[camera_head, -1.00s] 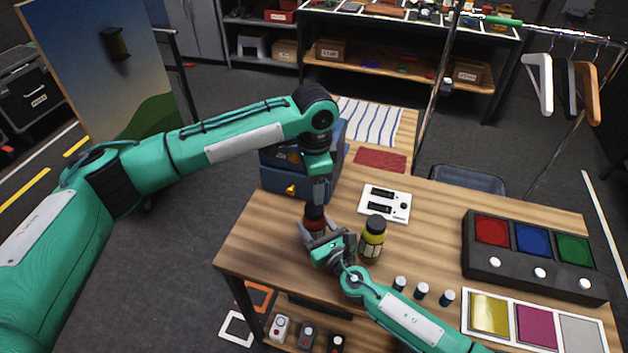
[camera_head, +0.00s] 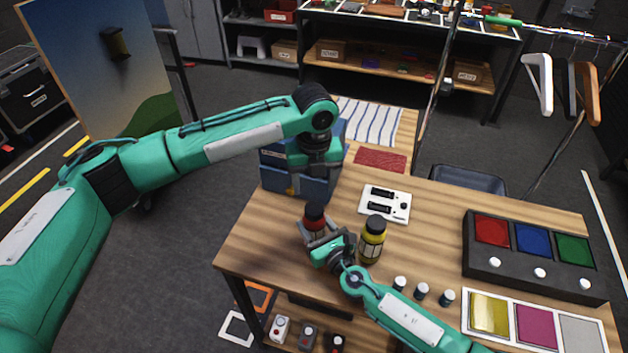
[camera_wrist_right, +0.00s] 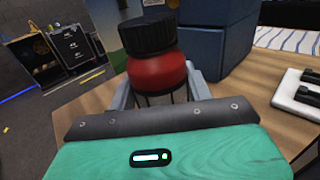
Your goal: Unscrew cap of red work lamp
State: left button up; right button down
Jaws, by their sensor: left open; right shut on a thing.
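The red work lamp (camera_head: 309,230) stands upright near the table's left edge. Its black ribbed cap (camera_head: 314,211) sits on top, and the cap also shows in the right wrist view (camera_wrist_right: 148,35). My right gripper (camera_head: 317,238) is shut on the lamp's body, with a finger on each side in the right wrist view (camera_wrist_right: 160,92). My left gripper (camera_head: 316,172) is above the cap, apart from it, and open. Its fingers are hard to make out against the blue box. A yellow lamp (camera_head: 371,243) with a dark cap stands just right of the red one.
A blue box (camera_head: 285,175) stands behind the lamp. A white switch panel (camera_head: 398,205) lies behind the yellow lamp. Several small dark cylinders (camera_head: 421,291) stand to the right. A black button box (camera_head: 480,262) and a colour panel (camera_head: 512,325) fill the right side.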

aim_at(314, 208)
pick_arm(q)
jog(key=m, duration=0.5)
pick_arm(e)
jog(key=shift+f, duration=0.1)
pick_arm(q)
jog(key=m, duration=0.4)
jog(key=shift+m, duration=0.4)
jog(key=shift+f, duration=0.5)
notch_tip(314, 208, down, 7)
